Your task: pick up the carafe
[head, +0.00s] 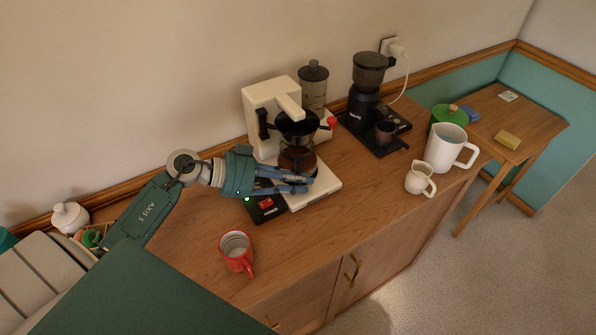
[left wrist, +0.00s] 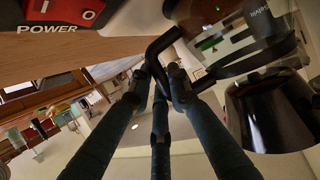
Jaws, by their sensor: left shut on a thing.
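The carafe (head: 297,160) is glass with dark coffee in it and stands on the plate of the white coffee maker (head: 268,113), below the black filter basket. My left gripper (head: 296,184) reaches in from the left at the carafe's near side. In the left wrist view its fingers (left wrist: 164,82) are closed around the carafe's black handle (left wrist: 158,46). The fingers hide part of the carafe in the head view. My right gripper is not in view.
A red mug (head: 236,250) stands in front on the wooden cabinet (head: 330,225). A red power switch (head: 266,203) sits beside the fingers. A black grinder (head: 364,88), a white pitcher (head: 443,148) and a small creamer (head: 418,179) stand to the right. The front middle is clear.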

